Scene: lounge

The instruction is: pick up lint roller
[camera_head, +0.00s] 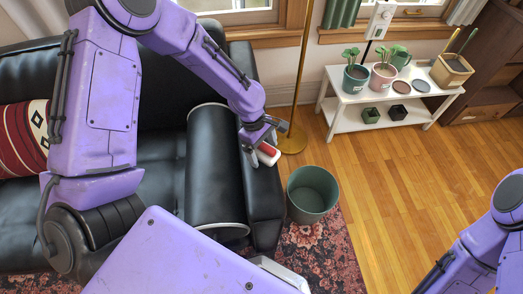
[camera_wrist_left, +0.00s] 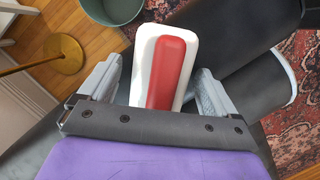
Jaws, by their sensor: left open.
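The lint roller (camera_head: 268,152), white with a red part, is at the black sofa's right armrest (camera_head: 258,190). In the left wrist view the lint roller (camera_wrist_left: 172,72) lies between the two grey fingers, its red part facing the camera. My left gripper (camera_head: 262,143) is open over it. In the wrist view, the left gripper (camera_wrist_left: 160,72) has a finger on each side, with gaps visible between each finger and the roller. The roller's near end is hidden by the gripper's dark palm bar. My right arm shows at the lower right, but its gripper is out of frame.
A green bin (camera_head: 312,194) stands on the floor beside the armrest, by a patterned rug (camera_head: 335,240). A brass lamp pole (camera_head: 301,70) rises behind it. A white shelf (camera_head: 345,118) with potted plants stands farther back. Wooden floor (camera_head: 400,190) is clear at right.

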